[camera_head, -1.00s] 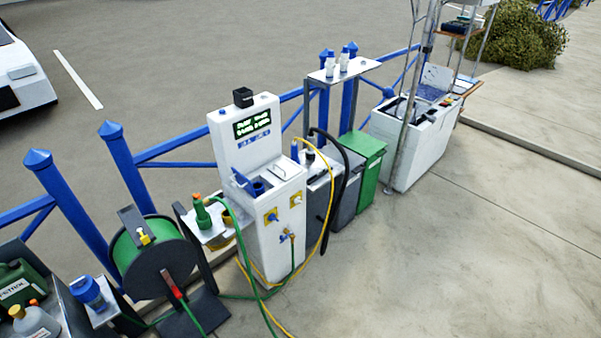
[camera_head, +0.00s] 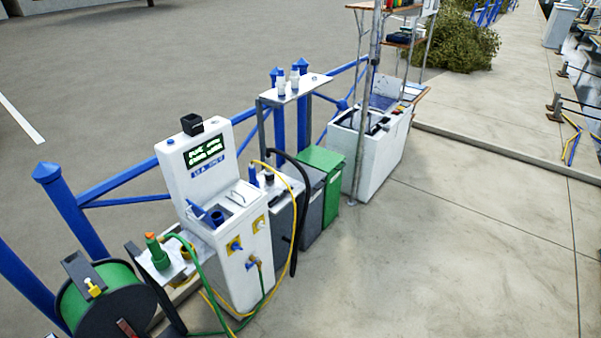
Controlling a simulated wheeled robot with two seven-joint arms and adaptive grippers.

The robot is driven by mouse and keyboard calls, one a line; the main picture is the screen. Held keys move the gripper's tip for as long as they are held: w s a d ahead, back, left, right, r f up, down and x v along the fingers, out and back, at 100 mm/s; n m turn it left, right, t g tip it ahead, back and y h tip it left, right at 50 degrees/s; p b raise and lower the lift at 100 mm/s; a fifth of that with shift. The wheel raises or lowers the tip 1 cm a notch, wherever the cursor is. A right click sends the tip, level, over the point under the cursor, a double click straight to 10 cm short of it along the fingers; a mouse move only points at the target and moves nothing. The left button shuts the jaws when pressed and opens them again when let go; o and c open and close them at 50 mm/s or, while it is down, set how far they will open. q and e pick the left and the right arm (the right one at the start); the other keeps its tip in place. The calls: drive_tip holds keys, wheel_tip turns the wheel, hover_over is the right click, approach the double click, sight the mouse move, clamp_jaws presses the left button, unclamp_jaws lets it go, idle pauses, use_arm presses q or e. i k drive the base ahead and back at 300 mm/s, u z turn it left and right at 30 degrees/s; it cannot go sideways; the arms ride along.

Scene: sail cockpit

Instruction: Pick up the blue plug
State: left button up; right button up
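A white service pedestal (camera_head: 229,275) with a green-lit display stands left of the middle. On its front face a small blue plug-like piece (camera_head: 236,245) sits against a yellow square plate. A blue handle-shaped piece (camera_head: 200,212) lies at the recess in the pedestal's top. I cannot tell which of these is the blue plug. Neither of my grippers is in view.
A green hose reel (camera_head: 104,303) and a small shelf with a green bottle (camera_head: 157,251) stand left of the pedestal. Yellow and green hoses hang in front. Grey and green bins (camera_head: 328,185) and a white cabinet (camera_head: 362,160) are to the right.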

sight(253, 182)
drive_tip(key=z, duration=0.4)
drive_tip(key=i, duration=1.4)
drive_tip(key=u, duration=0.95)
drive_tip(key=i, duration=0.55)
drive_tip(key=u, duration=0.55)
